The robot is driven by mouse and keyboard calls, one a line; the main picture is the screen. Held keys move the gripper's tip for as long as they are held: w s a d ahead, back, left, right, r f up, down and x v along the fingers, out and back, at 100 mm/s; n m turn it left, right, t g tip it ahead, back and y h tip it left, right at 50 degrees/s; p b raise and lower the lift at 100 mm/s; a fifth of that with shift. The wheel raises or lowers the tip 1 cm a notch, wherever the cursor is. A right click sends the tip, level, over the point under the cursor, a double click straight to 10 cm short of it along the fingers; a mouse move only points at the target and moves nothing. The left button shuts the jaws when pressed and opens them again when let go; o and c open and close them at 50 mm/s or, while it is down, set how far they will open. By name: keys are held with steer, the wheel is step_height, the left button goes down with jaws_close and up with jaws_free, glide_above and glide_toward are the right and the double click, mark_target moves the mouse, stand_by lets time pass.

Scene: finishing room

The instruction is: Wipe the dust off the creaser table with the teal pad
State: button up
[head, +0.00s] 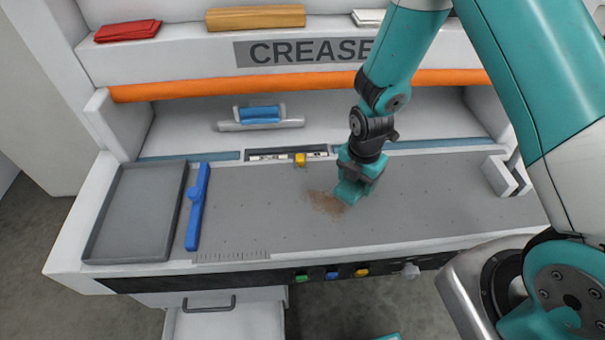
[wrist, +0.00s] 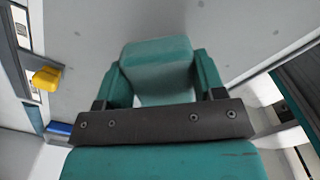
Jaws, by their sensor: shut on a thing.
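My gripper (head: 357,180) is shut on the teal pad (head: 348,193) and holds it down at the grey creaser table (head: 260,210), right of its middle. In the wrist view the pad (wrist: 157,62) sits between the two teal fingers of my gripper (wrist: 163,80). A brown patch of dust (head: 324,202) lies on the table just left of the pad, partly against it. The head view does not clearly show whether the pad touches the surface. No dust shows in the wrist view.
A grey tray (head: 100,254) and a blue bar (head: 197,205) lie at the left. A yellow knob (head: 300,159) stands at the table's back edge, and it shows in the wrist view (wrist: 46,80). A pale block (head: 500,176) stands at the right. Table between bar and dust is clear.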

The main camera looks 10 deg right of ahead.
steer(key=shift+r+p, duration=1.55)
steer(key=shift+r, duration=0.85)
